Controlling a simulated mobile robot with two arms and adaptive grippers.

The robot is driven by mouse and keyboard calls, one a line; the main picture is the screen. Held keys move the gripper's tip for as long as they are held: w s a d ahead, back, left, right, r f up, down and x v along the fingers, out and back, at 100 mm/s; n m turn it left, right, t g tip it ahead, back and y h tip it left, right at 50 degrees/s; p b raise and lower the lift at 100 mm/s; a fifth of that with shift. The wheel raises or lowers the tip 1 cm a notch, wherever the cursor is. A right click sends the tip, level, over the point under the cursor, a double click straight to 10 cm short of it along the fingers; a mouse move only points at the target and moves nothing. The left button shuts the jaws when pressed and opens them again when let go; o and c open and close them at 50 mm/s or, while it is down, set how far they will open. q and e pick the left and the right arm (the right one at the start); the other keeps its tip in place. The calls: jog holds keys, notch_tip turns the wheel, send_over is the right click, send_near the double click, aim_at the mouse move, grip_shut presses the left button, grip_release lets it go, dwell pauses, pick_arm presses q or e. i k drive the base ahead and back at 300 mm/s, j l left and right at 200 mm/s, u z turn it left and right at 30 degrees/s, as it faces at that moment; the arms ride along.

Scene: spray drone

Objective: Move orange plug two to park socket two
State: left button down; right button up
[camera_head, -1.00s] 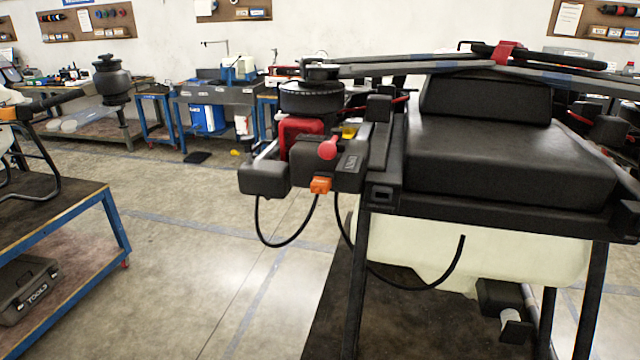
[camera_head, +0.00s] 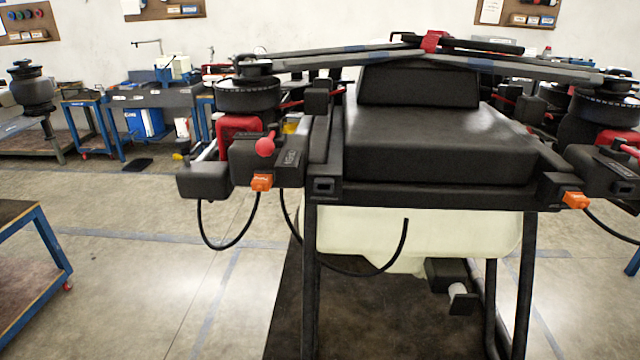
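A large black spray drone (camera_head: 440,140) stands ahead of me on dark legs, with a pale tank under its body. One orange plug (camera_head: 262,183) sits at the drone's left arm block, below a red knob (camera_head: 265,146). A second orange plug (camera_head: 575,200) sits at the right arm block. Black cables hang near both. I cannot tell which plug is number two, and I cannot make out which part is park socket two. Neither of my grippers is in view.
A blue-framed workbench (camera_head: 40,240) stands at the near left. Blue carts and benches (camera_head: 150,100) line the back wall. The concrete floor (camera_head: 150,270) between the near bench and the drone is clear. A dark mat (camera_head: 370,320) lies under the drone.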

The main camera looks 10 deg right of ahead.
aim_at(263, 182)
jog(key=j+z, duration=0.1)
jog(key=j, duration=0.35)
jog(key=k+j+z, duration=0.1)
jog(key=j, duration=0.3)
jog(key=k+j+z, duration=0.1)
jog(key=j, duration=0.35)
jog(key=k+j+z, duration=0.1)
jog(key=j, duration=0.3)
jog(key=k+j+z, duration=0.15)
jog(key=j, duration=0.25)
jog(key=k, duration=0.05)
